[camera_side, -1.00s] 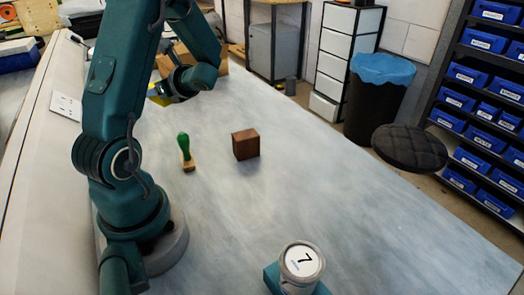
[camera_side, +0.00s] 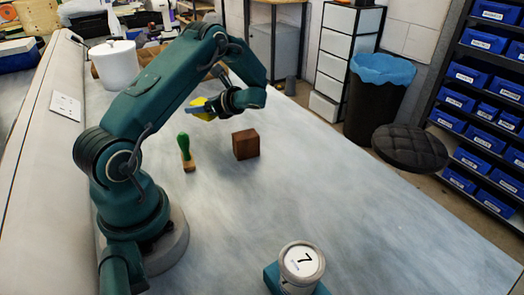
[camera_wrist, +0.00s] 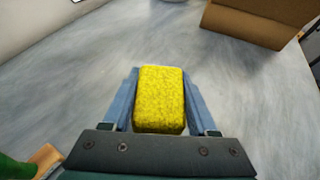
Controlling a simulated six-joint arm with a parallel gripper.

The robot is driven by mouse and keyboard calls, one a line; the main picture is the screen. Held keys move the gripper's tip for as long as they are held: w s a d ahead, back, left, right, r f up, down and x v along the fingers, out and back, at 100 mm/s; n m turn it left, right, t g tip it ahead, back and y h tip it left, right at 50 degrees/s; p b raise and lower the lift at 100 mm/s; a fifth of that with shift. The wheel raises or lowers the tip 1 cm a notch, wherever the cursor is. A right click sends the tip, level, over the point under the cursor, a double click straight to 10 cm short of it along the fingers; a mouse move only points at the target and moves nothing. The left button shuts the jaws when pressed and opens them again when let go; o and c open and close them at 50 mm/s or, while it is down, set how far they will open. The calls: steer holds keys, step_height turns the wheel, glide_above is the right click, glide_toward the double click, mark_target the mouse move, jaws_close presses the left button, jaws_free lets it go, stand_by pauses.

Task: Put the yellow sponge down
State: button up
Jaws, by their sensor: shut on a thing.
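The yellow sponge (camera_wrist: 160,98) sits between the two blue fingers of my gripper (camera_wrist: 160,85) in the wrist view. My gripper is shut on it. In the side view the sponge (camera_side: 203,109) shows as a small yellow patch beside the fingers of my gripper (camera_side: 196,109). It is behind the green-handled stamp and to the left of the brown wooden block. From these views I cannot tell for certain how high the sponge is above the bench.
The green-handled stamp (camera_side: 186,153) and brown wooden block (camera_side: 245,144) stand on the bench (camera_side: 330,190). A white canister (camera_side: 113,65) and a cardboard box (camera_wrist: 255,20) are farther back. The bench's right side is clear.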

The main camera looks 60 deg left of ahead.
mark_target(203, 126)
steer(key=shift+f, duration=2.05)
steer(key=shift+f, duration=0.1)
steer(key=o, duration=1.3)
